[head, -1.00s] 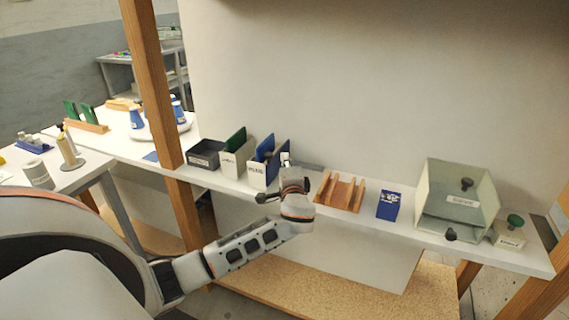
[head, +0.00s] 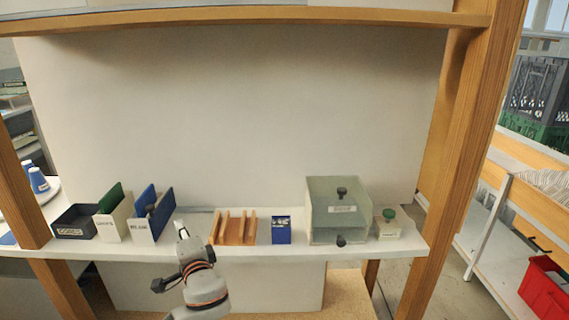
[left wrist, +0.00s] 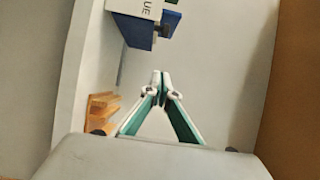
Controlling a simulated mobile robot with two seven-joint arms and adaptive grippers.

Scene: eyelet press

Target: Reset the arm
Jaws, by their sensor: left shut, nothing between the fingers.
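My left gripper (head: 181,228) is in front of the shelf's front edge in the head view, between the blue box and the wooden rack. In the left wrist view its two fingers (left wrist: 159,76) meet at the tips with nothing between them. The wooden slotted rack (head: 234,228) stands to its right on the white shelf (head: 270,249). It also shows in the left wrist view (left wrist: 100,112). A white and blue box (head: 147,228) with a blue panel stands to its left. My right gripper is not in view.
Also on the shelf are a dark open bin (head: 75,222), a white box with a green panel (head: 112,224), a small blue box (head: 281,232), a clear case (head: 324,232) and a small green-knobbed box (head: 388,229). Wooden posts (head: 455,150) stand either side. A red crate (head: 544,290) is at right.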

